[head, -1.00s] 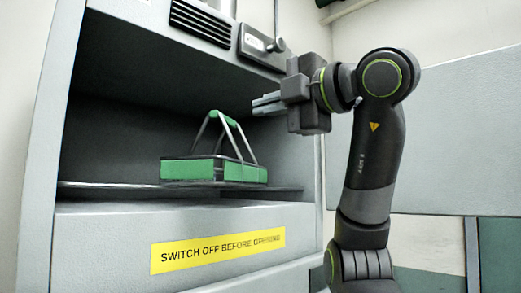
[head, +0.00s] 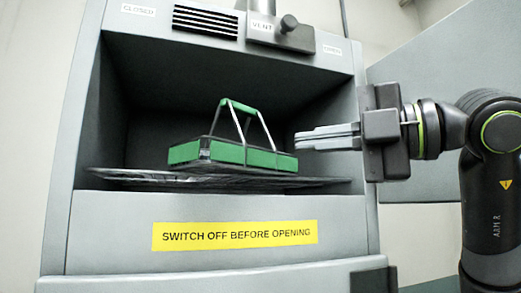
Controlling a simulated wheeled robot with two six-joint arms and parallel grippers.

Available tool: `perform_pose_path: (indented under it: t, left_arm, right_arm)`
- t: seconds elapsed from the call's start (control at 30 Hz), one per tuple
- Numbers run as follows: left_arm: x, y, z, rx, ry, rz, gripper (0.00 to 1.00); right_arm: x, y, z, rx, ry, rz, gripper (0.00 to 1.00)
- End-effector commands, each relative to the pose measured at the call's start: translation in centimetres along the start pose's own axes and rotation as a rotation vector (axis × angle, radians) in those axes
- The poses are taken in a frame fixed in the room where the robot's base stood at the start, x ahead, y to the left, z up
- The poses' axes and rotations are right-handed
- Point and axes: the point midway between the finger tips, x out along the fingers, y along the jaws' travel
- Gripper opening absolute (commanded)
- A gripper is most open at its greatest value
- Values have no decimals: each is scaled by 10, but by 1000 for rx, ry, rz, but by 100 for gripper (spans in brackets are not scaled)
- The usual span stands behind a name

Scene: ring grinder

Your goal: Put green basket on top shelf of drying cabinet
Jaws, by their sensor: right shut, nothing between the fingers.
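The green basket (head: 232,153) sits upright on the shelf (head: 120,178) inside the open drying cabinet (head: 85,233). Its two-legged handle with a green grip stands up above it. My right gripper (head: 300,139) is shut and empty, its fingers pointing left at the right side of the cabinet opening. The fingertips are near the basket's right end, apart from the handle. My left gripper is not in view.
A vent panel with a knob (head: 288,24) and a slotted grille (head: 205,22) are above the opening. A yellow warning label (head: 235,235) is on the front below the shelf. An open grey door panel (head: 445,90) stands at the right, behind my arm.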

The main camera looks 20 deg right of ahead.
Motion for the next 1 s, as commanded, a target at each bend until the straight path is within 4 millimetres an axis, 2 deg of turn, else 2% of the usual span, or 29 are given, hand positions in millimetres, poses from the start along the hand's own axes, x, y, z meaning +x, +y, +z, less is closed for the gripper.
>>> perform_pose_path:
  t: [0.03,0.27,0.47,0.5,0.73,1.0]
  left_arm:
    - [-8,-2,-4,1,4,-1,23]
    - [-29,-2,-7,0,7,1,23]
    - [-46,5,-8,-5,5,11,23]
    - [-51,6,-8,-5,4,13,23]
    - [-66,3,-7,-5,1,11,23]
    - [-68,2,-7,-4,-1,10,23]
  right_arm:
    - [10,3,-1,1,5,-3,0]
    - [50,4,0,1,4,-2,0]
    - [83,4,0,2,3,-3,0]
    - [87,5,5,4,-1,-3,0]
    - [104,3,24,1,-2,-1,0]
    - [110,0,29,0,-3,0,0]
